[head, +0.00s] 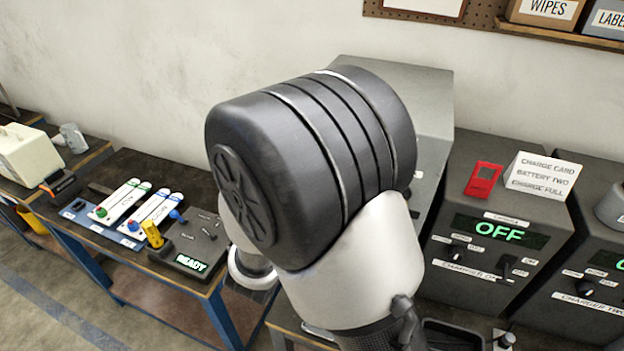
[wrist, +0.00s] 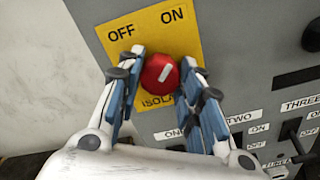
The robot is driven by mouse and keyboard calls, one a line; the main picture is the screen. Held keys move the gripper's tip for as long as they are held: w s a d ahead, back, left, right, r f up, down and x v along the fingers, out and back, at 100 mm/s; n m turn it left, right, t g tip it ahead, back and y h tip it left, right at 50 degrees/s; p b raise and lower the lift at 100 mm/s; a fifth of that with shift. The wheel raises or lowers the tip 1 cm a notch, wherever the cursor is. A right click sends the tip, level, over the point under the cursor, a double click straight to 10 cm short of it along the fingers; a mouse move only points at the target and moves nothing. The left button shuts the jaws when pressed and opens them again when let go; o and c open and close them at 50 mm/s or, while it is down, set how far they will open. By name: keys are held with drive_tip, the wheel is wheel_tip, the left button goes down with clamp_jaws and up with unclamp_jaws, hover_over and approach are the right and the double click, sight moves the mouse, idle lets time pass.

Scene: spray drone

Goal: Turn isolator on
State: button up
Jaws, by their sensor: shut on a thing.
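In the wrist view the isolator is a round red knob (wrist: 160,73) with a white line on a yellow plate (wrist: 187,48). The plate reads OFF at its upper left and ON at its upper right. The white line slants up to the right, leaning to the ON side. My gripper (wrist: 160,80) has its blue-padded fingers on either side of the knob, shut on it. In the head view my own arm hides the gripper and the isolator; part of the grey cabinet (head: 430,100) shows behind it.
In the wrist view, switches labelled TWO and THREE sit on the grey panel (wrist: 240,85) below right. In the head view, a charger (head: 500,235) reading OFF stands to the right, with a red card (head: 483,180) on top. A control box (head: 195,245) reads READY at left.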

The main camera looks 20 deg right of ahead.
drive_tip(key=o, duration=1.1)
drive_tip(key=shift+c, duration=0.2)
drive_tip(key=shift+s, duration=0.1)
drive_tip(key=v, duration=1.2)
